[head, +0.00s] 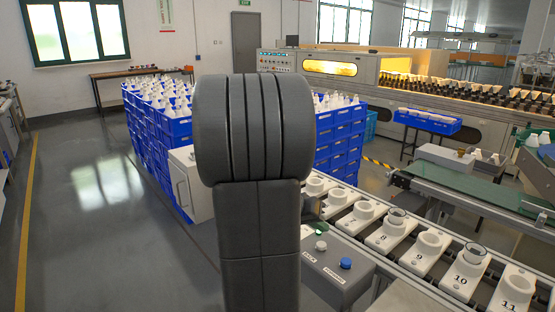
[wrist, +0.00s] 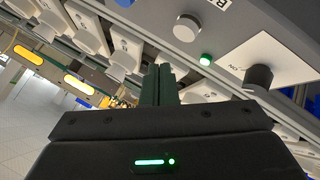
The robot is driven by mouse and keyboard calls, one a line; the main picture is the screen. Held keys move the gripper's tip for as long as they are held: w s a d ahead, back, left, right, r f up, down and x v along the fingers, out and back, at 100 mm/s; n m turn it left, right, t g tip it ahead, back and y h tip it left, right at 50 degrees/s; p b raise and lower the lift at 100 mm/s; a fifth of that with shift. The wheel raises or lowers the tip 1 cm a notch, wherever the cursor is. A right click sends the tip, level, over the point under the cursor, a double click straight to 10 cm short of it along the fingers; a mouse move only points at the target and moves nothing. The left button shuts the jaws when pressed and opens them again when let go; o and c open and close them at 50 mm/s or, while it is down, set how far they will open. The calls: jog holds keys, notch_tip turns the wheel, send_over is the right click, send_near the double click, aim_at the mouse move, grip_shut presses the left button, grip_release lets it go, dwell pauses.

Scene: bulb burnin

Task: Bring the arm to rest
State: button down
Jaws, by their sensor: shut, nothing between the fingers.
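My gripper (wrist: 162,85) shows in the wrist view. Its two dark fingers stand together at the middle, with nothing held between them. A grey control panel with a dark knob (wrist: 258,78), a silver button (wrist: 187,27) and a green light (wrist: 205,59) lies to the right, apart from the fingers. In the head view my own dark arm fills the middle and hides what is behind it; the gripper does not show there.
The line of numbered white holders (head: 429,243) runs along the right, with a grey control box (head: 335,272) bearing a blue button in front. Stacked blue crates (head: 160,150) of white bulbs stand behind my arm. A lit oven machine (head: 390,78) is at the back. The left floor is clear.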

jog(key=shift+r+p, duration=0.7)
jog(key=shift+p, duration=1.1)
jog(key=shift+r+p, duration=0.1)
jog(key=shift+p, duration=0.3)
jog(key=shift+r+p, duration=0.95)
jog(key=shift+r, duration=1.3)
notch_tip(320, 180, down, 5)
jog(key=b, duration=0.2)
jog(key=shift+f+b, duration=0.2)
jog(key=shift+b, duration=0.2)
jog(key=shift+f+b, duration=0.3)
jog(key=shift+b, duration=0.95)
jog(key=shift+f+b, duration=0.2)
jog(key=shift+b, duration=0.65)
